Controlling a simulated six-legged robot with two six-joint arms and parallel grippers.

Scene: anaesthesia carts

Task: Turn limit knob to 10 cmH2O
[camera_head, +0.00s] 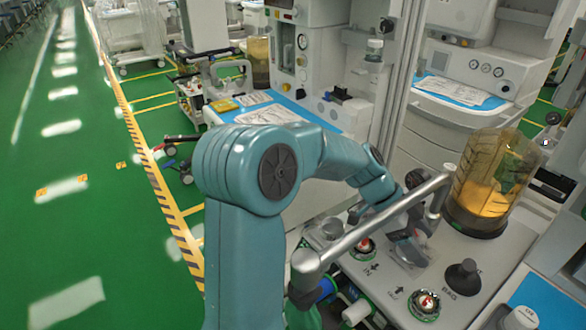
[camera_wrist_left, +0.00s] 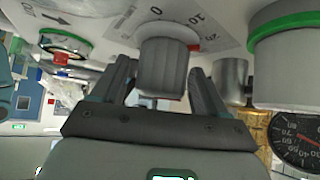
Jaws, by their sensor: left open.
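The grey ribbed limit knob (camera_wrist_left: 165,68) hangs from the panel in the upside-down left wrist view. A white dial plate (camera_wrist_left: 190,22) behind it carries the figures 0 and 10, and a bit of red shows beside the knob. My left gripper (camera_wrist_left: 160,75) is open, with one dark finger on each side of the knob. Whether the fingers touch it I cannot tell. In the head view my left gripper (camera_head: 405,238) is over the machine's top panel and hides the knob. The knob's exact pointer setting is not readable. My right gripper is not in view.
A grey rail (camera_head: 375,222) crosses in front of the panel. A black lever knob (camera_head: 463,277), a red-and-green port (camera_head: 424,303) and a clear bellows canister (camera_head: 492,185) stand nearby. A pressure gauge (camera_wrist_left: 297,140) is at the right in the wrist view. Green floor lies open at the left.

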